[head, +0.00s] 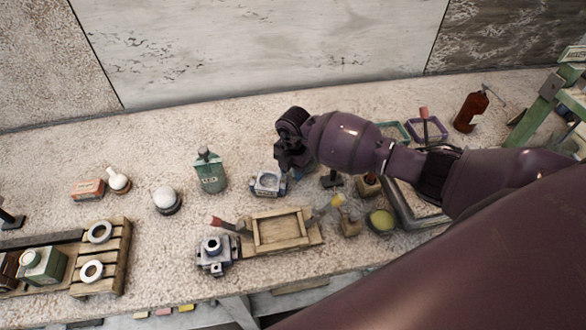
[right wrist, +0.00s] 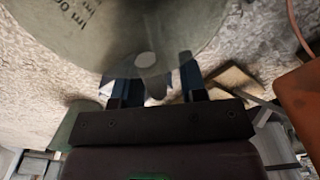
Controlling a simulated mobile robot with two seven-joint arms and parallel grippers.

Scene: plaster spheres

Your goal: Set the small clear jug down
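The small clear jug (right wrist: 120,30) fills the top of the right wrist view, very close, with upside-down volume markings on its grey, see-through wall. My right gripper (right wrist: 158,88) has its two dark fingers at the jug, with part of the clear body between them; it appears closed on it. In the head view my right gripper (head: 285,150) is over the back middle of the counter, and I cannot make out the jug there. Whether the jug touches the counter is hidden. My left gripper is out of view.
A small pale-blue device (head: 267,184) stands just below the gripper. A green bottle (head: 210,172) and a white sphere (head: 166,199) stand left of it. A wooden tray (head: 281,230) lies in front. The speckled counter (head: 240,150) is clear behind the bottle.

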